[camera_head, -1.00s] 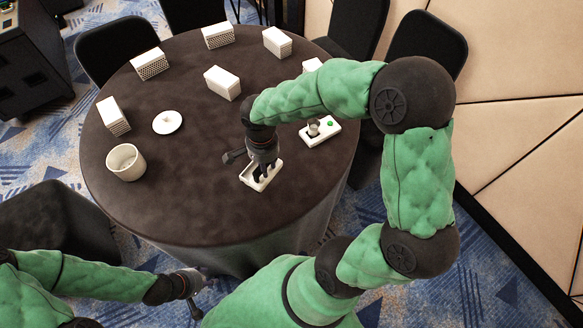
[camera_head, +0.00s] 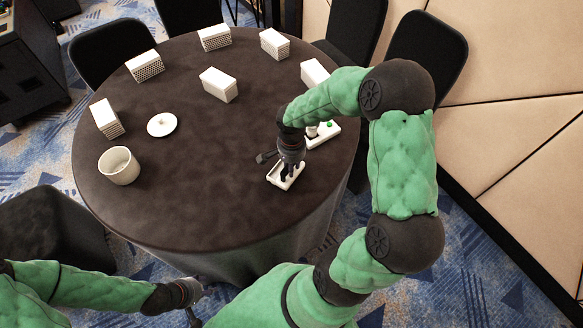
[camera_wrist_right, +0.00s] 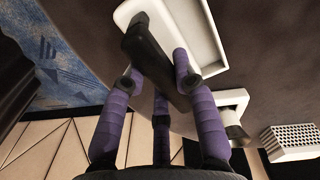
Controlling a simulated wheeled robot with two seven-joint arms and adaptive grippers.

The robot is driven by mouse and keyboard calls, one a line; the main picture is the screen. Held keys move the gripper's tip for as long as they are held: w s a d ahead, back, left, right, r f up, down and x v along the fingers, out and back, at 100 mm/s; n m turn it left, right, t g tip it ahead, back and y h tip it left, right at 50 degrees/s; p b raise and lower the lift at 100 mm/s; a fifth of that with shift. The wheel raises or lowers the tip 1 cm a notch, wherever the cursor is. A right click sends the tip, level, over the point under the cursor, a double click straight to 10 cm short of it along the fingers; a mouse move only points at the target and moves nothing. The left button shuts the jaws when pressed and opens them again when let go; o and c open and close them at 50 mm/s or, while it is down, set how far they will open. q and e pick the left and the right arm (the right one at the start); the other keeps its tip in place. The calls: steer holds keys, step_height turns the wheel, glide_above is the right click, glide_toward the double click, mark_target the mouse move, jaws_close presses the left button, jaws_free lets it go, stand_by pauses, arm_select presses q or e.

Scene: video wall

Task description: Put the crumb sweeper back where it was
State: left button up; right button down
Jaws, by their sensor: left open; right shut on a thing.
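The crumb sweeper (camera_head: 274,179) looks like a white, shallow, tray-shaped piece. In the right wrist view its white body (camera_wrist_right: 205,40) shows with a dark bar (camera_wrist_right: 150,55) across it, between my fingers. My right gripper (camera_head: 287,172) points down and is shut on it, near the table's right side. In the right wrist view my right gripper (camera_wrist_right: 155,80) shows purple fingers around the dark bar. I cannot tell whether the sweeper touches the table. My left gripper (camera_head: 193,303) is open and empty, low beside the table's front edge.
A white base with a green dot (camera_head: 330,125) lies just behind my right gripper, partly hidden. A white bowl (camera_head: 119,166), a white saucer-like disc (camera_head: 162,125) and several white boxes (camera_head: 218,84) stand on the dark round table (camera_head: 200,190). Its front middle is clear. Dark chairs (camera_head: 428,50) surround the back.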

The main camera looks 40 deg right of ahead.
steer(key=shift+f, duration=0.35)
steer(key=shift+f, duration=0.15)
steer(key=c, duration=1)
jaws_free()
steer(key=shift+r, duration=0.2)
step_height(320, 180, up, 12)
steer(key=p, duration=0.3)
